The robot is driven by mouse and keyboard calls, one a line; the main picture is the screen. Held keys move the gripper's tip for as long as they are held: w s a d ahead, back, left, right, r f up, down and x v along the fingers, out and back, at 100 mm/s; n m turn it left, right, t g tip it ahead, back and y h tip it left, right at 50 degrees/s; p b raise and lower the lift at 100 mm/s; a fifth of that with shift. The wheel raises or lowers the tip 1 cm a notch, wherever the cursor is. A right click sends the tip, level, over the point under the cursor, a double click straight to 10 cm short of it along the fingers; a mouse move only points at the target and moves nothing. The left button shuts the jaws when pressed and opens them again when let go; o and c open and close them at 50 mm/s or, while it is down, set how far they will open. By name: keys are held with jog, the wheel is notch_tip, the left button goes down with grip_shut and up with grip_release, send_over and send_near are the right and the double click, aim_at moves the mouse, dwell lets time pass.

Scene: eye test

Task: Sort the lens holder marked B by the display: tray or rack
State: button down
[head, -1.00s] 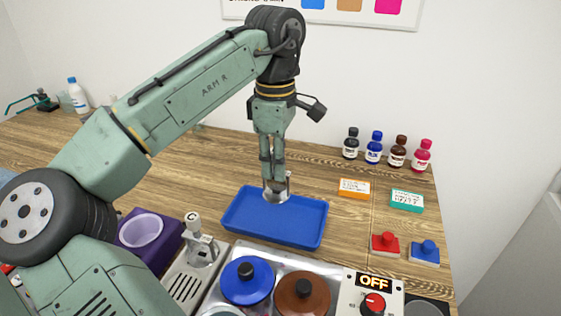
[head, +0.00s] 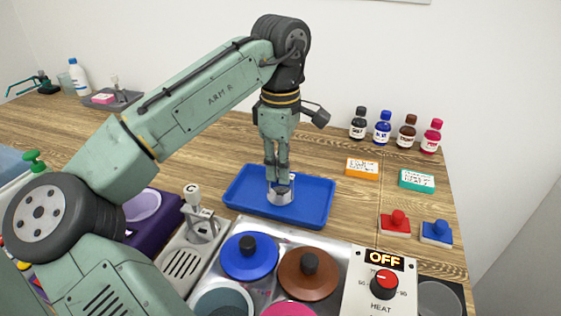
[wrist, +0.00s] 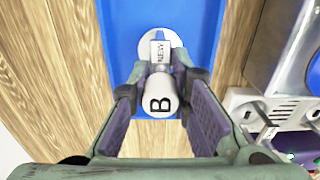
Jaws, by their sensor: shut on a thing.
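The display (head: 384,260) on the heater panel reads OFF. A pale slotted rack (head: 178,266) is left of the heater, with another holder, marked C (head: 192,197), at its back.
The hot plate with coloured-lid pots (head: 250,258) is close in front of the tray. A purple block (head: 133,236) is to the left. Red (head: 397,223) and blue (head: 436,233) knobs, cards and several bottles (head: 383,128) stand right. Table behind the tray is clear.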

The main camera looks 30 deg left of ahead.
jog(key=shift+f, duration=0.25)
dwell(0.8)
jog(key=c, duration=1.4)
grip_release()
jog(key=shift+o, duration=0.3)
jog(key=shift+o, duration=1.2)
jog(key=shift+r, duration=0.1)
notch_tip(320, 180, up, 6)
jog(key=p, duration=0.5)
